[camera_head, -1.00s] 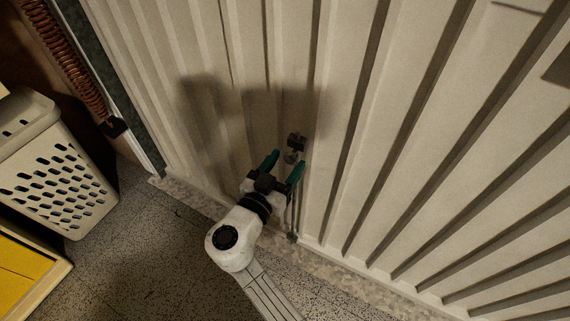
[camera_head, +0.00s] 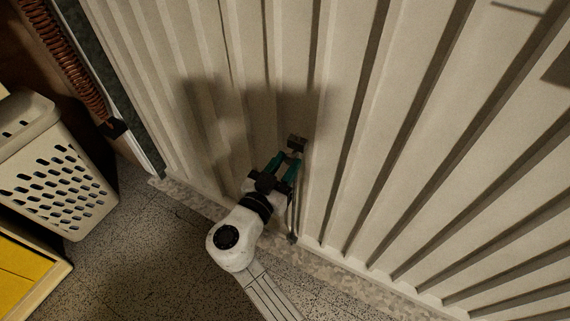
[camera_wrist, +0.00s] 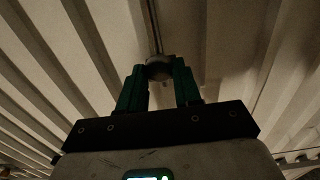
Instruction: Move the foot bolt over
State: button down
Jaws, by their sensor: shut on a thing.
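The foot bolt (camera_head: 291,222) is a thin vertical rod on the lower part of the ribbed, cream tilt door (camera_head: 370,150). A dark bracket (camera_head: 297,141) sits on the door just above my fingertips. My gripper (camera_head: 288,160) has green fingers and is shut on the bolt's knob, which they mostly hide in the head view. In the wrist view, the round grey knob (camera_wrist: 159,69) shows between the fingertips of my gripper (camera_wrist: 160,75), and a thin rod runs up from it along the door.
A light plastic basket (camera_head: 55,175) with holes stands at the left on the speckled floor (camera_head: 150,255). A yellow-filled box (camera_head: 25,270) is below it. A coiled copper-coloured hose (camera_head: 70,60) hangs at upper left. A pale sill strip (camera_head: 345,270) runs along the door's foot.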

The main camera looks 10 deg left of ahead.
notch_tip(320, 180, down, 4)
jog(key=b, duration=0.5)
jog(key=shift+f+b, duration=0.25)
jog(key=shift+b, duration=0.1)
jog(key=c, duration=0.8)
grip_release()
jog(key=p+v, duration=0.2)
jog(key=v, duration=0.8)
jog(key=shift+s, duration=0.4)
jog(key=shift+a, duration=0.15)
